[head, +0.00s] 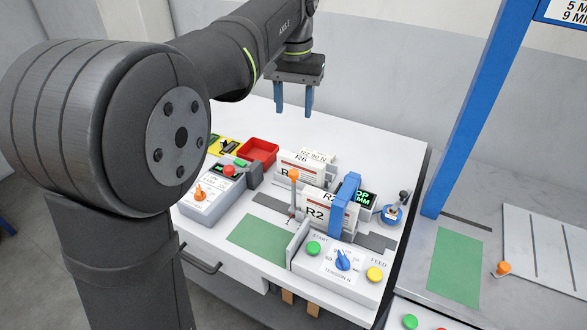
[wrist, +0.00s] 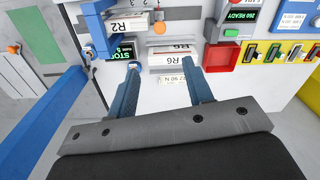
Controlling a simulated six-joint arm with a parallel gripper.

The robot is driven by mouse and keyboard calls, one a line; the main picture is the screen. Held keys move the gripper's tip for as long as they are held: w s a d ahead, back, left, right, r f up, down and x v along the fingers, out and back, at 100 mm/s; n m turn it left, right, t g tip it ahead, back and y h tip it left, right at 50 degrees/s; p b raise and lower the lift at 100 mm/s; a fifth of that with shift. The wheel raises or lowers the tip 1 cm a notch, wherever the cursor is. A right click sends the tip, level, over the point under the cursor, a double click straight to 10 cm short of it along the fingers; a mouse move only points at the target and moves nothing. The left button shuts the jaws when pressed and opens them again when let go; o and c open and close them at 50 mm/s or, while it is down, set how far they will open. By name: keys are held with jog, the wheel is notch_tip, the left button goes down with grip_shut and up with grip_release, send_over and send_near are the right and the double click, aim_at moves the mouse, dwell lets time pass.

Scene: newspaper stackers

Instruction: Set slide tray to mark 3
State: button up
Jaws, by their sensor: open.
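A flat light-grey plate (head: 545,245) lies on the right-hand surface, with thin dark lines and an orange knob (head: 503,268) at its near left edge. It looks like the slide tray, but no mark numbers are readable. The plate (wrist: 18,75) and its orange knob (wrist: 14,48) also show at the left of the wrist view. My gripper (head: 294,110) hangs over the far part of the white table, well to the left of the plate. Its two blue fingers are apart and empty, also in the wrist view (wrist: 162,66).
A blue post (head: 470,115) stands between my gripper and the plate. The white table holds R6 (head: 300,167) and R2 (head: 317,210) bundles, a blue strapping arch (head: 344,205), a red bin (head: 258,151) and control boxes. A green mat (head: 455,265) lies left of the plate.

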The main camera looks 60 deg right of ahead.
jog(key=n, duration=0.6)
send_near(294, 172)
jog(key=shift+n, duration=0.3)
notch_tip(294, 172, down, 8)
jog(key=shift+f, duration=0.25)
grip_shut()
